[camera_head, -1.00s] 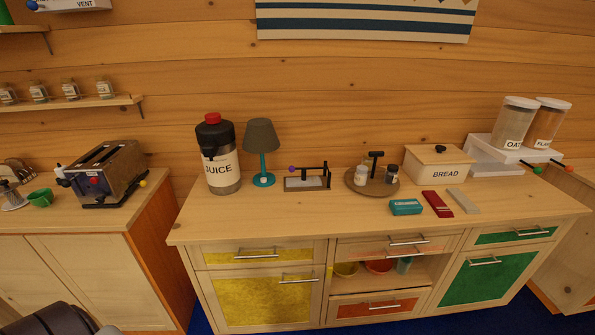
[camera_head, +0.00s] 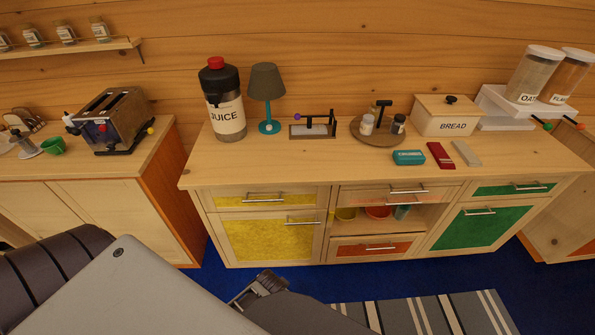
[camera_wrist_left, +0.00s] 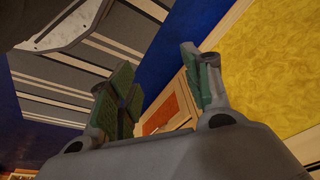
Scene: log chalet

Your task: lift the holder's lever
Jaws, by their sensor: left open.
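The holder (camera_head: 313,130) stands on the counter between the teal lamp and the round tray. It has a dark frame with a pale flat part. Its dark lever (camera_head: 308,117) lies about level and ends in a purple ball (camera_head: 298,116) on the left. My left gripper (camera_wrist_left: 162,72) is open and empty in the left wrist view, with the cabinet fronts and blue floor behind it. In the head view, part of it (camera_head: 258,285) shows low in front of the cabinet, well below and apart from the holder. My right gripper is out of view.
The juice dispenser (camera_head: 222,100) and lamp (camera_head: 267,92) stand left of the holder. The round tray (camera_head: 378,139) with small jars and the bread box (camera_head: 446,118) stand to its right. The counter front (camera_head: 290,170) is clear below the holder. A striped rug (camera_head: 430,312) lies on the floor.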

